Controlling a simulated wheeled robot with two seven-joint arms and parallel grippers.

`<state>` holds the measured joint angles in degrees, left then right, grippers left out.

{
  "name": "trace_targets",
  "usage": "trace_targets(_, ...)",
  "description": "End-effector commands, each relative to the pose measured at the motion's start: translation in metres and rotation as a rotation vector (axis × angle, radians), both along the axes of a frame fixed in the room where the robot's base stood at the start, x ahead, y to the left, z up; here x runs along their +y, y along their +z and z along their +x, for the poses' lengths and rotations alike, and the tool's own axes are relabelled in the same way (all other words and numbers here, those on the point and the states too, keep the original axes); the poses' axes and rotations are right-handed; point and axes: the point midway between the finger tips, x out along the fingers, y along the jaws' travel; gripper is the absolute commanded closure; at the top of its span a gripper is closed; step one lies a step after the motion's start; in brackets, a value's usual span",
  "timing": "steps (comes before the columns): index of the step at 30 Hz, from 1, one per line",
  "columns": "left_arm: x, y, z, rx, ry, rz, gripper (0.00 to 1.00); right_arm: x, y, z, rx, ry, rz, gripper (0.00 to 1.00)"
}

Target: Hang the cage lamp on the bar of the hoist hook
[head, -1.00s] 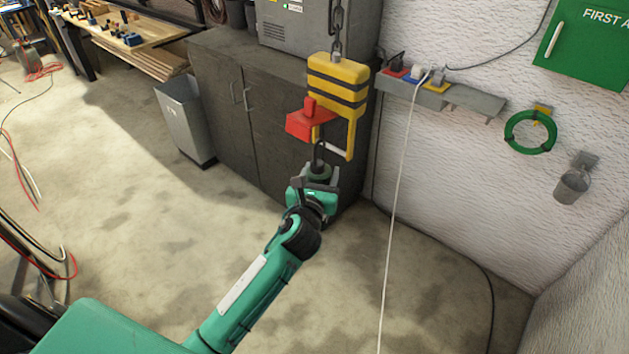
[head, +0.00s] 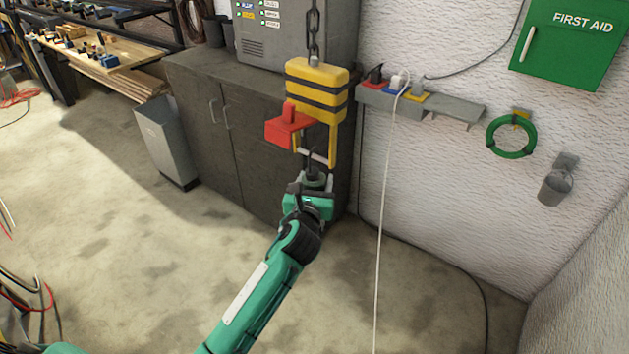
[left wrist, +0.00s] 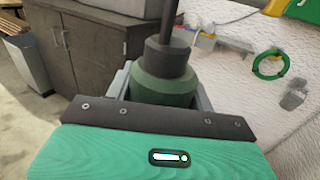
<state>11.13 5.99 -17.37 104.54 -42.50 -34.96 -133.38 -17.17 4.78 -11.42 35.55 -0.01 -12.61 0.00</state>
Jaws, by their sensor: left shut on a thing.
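The hoist hook (head: 316,92), a yellow block with black stripes and a red side part (head: 286,129), hangs from a chain. Its pale bar (head: 319,158) spans the lower end of the yellow frame. My left gripper (head: 312,190) is just below the bar, shut on the cage lamp's green body (head: 314,180). In the left wrist view, the green body (left wrist: 163,88) sits between the fingers, with a dark cap and rod above. The lamp's dark hook rises beside the bar in the head view; I cannot tell whether they touch. The cage is hidden. My right gripper is out of view.
A dark cabinet (head: 255,135) stands close behind the hoist, with a grey bin (head: 166,140) at its left. A wall shelf (head: 450,107), white cable (head: 386,220) and green ring (head: 511,137) are to the right. The floor in front is mostly clear.

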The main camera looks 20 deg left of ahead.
Motion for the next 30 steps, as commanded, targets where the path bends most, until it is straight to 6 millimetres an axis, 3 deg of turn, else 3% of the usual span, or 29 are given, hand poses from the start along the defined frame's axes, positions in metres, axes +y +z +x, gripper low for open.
trace_targets(13,0.000,-0.002,0.000,-0.003,0.000,-0.001,1.00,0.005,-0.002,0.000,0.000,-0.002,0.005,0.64)
trace_targets(14,0.000,-0.002,0.000,-0.003,0.000,-0.001,0.41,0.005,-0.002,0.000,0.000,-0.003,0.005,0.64)
trace_targets(17,0.000,-0.002,0.000,-0.003,0.000,0.000,0.21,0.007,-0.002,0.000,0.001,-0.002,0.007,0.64)
trace_targets(26,0.000,-0.005,-0.001,0.002,0.000,0.000,0.21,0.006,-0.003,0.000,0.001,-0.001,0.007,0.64)
trace_targets(30,-0.001,-0.006,-0.011,0.001,0.000,0.001,0.21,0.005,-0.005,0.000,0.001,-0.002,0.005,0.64)
